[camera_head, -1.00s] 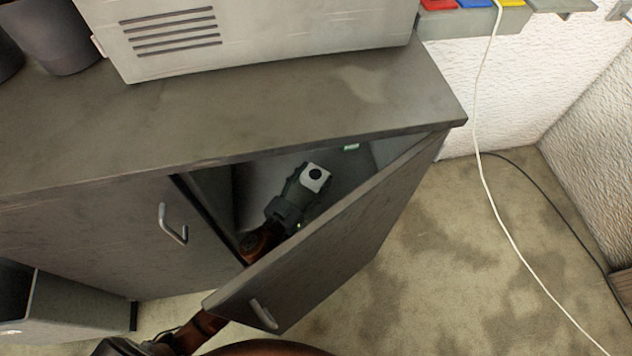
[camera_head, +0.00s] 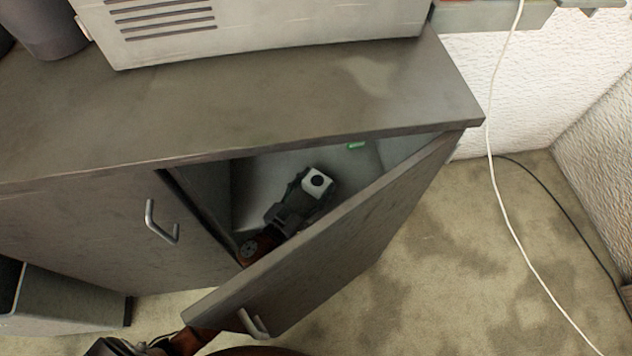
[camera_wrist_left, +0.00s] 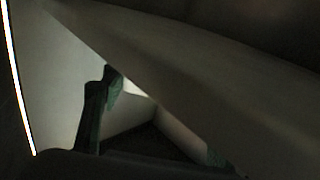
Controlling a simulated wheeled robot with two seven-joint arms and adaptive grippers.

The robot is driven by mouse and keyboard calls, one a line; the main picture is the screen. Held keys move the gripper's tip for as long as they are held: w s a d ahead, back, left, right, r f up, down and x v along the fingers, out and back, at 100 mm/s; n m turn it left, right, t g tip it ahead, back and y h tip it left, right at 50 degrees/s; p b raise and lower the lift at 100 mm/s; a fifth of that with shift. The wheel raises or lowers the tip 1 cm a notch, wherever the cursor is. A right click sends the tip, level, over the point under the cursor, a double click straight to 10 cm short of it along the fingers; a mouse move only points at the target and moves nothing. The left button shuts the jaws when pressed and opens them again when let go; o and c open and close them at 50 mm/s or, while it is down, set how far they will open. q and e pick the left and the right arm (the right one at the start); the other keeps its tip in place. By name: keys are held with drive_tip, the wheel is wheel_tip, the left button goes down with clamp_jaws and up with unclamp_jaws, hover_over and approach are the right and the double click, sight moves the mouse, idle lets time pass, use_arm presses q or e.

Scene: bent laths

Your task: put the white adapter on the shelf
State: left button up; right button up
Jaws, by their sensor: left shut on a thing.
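The white adapter (camera_head: 318,181), a small white block with a round black spot, is inside the open cabinet. My left gripper (camera_head: 309,189) is shut on it, reaching in behind the open door (camera_head: 335,245). The lower part of that arm is hidden by the door. In the dark left wrist view, the green fingers of my left gripper (camera_wrist_left: 150,128) show, with a pale patch by one fingertip that may be the adapter. I cannot tell whether the adapter touches a surface inside. My right gripper is not in view.
The cabinet top (camera_head: 250,105) hangs over the opening and carries a grey vented box (camera_head: 260,28). A small green item (camera_head: 356,145) lies deeper inside. A closed door (camera_head: 90,235) is on the left.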

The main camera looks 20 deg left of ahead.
use_arm(q)
drive_tip(key=o, duration=1.2)
drive_tip(key=shift+f, duration=0.1)
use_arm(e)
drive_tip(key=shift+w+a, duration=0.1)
use_arm(q)
drive_tip(key=shift+r, duration=0.2)
drive_tip(key=s+p, duration=0.1)
drive_tip(key=s, duration=0.2)
drive_tip(key=s+a+p, duration=0.1)
drive_tip(key=s, duration=0.3)
drive_tip(key=s+a, duration=0.1)
drive_tip(key=s, duration=0.2)
drive_tip(key=shift+s+p, duration=0.4)
drive_tip(key=shift+s+a, duration=0.15)
drive_tip(key=shift+s, duration=0.35)
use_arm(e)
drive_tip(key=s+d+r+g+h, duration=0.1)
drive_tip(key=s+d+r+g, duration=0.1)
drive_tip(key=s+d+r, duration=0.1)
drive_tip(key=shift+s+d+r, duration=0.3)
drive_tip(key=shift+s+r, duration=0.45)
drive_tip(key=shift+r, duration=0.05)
